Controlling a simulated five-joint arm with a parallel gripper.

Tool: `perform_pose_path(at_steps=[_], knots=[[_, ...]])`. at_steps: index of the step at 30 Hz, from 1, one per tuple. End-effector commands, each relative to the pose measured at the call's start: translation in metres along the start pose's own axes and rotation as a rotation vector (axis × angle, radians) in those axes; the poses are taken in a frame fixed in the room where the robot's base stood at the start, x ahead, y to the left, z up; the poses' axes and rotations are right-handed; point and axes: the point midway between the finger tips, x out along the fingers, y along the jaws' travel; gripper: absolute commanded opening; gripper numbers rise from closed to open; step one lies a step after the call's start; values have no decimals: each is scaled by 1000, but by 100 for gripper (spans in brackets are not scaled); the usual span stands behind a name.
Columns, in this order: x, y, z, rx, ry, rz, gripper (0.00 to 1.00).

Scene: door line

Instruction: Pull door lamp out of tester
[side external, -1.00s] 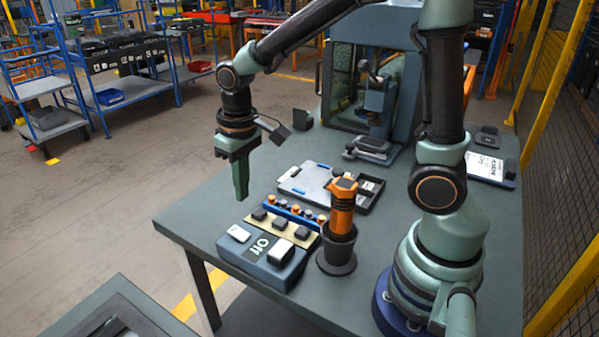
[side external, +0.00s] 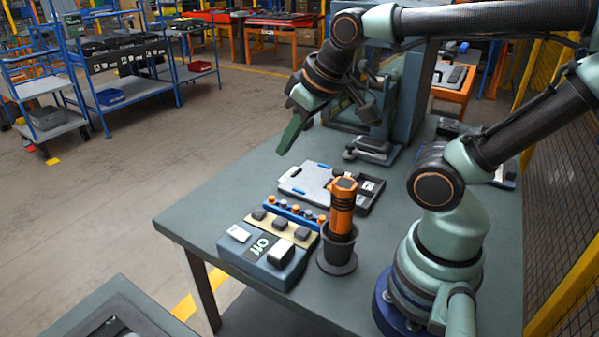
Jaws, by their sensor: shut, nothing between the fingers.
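The tester looks to be the low blue-grey box (side external: 257,272) near the table's front-left edge, with a dark display reading "Off". A white block with a dark base (side external: 281,251) sits at the right of its top, and a flat white piece (side external: 239,233) at its left. I cannot tell which of these is the door lamp. My gripper (side external: 285,148) is shut and empty. It hangs tilted in the air, above and behind the tester, apart from it. Its green fingers point down and to the left.
Behind the tester are a beige strip with dark blocks (side external: 268,226) and a blue rail with orange pegs (side external: 291,213). An orange-and-black tool (side external: 341,210) stands upright in a holder at right. A grey tray (side external: 310,184) lies behind. The table's left side is clear.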

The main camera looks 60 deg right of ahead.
Motion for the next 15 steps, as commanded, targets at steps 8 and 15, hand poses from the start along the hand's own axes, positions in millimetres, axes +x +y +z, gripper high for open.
perform_pose_path(at_steps=[8,15], knots=[[0,0,0,0,0,0,12],[11,-12,5,-237,-80,-27,80]])
